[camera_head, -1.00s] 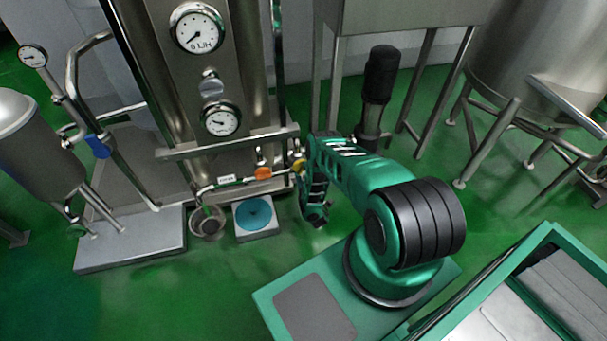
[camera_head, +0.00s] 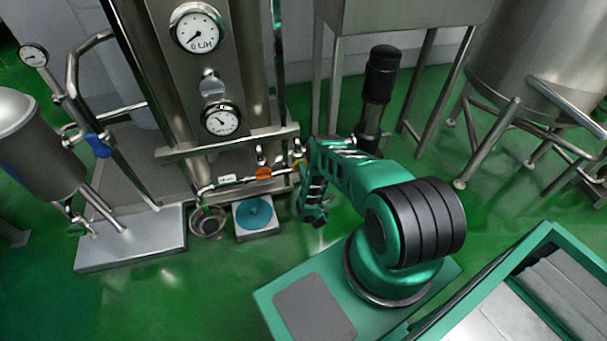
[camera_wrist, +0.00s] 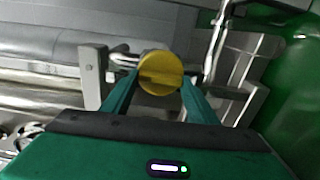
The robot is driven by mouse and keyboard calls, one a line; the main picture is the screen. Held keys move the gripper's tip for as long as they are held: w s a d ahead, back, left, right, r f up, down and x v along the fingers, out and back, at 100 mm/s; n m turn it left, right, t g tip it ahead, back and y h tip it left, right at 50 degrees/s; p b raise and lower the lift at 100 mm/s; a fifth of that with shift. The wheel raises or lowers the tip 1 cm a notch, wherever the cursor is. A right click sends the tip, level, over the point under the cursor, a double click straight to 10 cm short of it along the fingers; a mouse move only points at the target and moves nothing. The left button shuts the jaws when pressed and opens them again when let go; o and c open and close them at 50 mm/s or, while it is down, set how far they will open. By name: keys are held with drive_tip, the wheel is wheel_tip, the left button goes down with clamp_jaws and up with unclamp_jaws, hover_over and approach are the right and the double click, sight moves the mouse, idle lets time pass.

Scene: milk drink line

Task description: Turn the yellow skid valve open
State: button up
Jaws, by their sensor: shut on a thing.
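The yellow skid valve (camera_wrist: 161,73) has a round yellow knob with a raised bar across its face. In the wrist view it sits between the two green fingers of my gripper (camera_wrist: 158,88), which are shut on it. In the head view only a small yellow part of the valve (camera_head: 299,163) shows beside my arm, at the right end of the skid's low pipe. My arm hides most of the valve and the fingertips there.
An orange valve knob (camera_head: 263,174) sits on the same pipe, left of the yellow one. A steel bowl (camera_head: 208,222) and a scale with a blue top (camera_head: 254,213) stand below. A black pump (camera_head: 379,85) stands behind my arm. Green floor lies open at front left.

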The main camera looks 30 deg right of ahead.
drive_tip(key=shift+w+a, duration=0.1)
drive_tip(key=shift+a, duration=0.1)
drive_tip(key=o, duration=1)
drive_tip(key=shift+f, duration=0.1)
drive_tip(key=shift+o, duration=0.2)
drive_tip(key=shift+d, duration=0.1)
drive_tip(key=v, duration=1)
drive_tip(key=shift+s, duration=0.4)
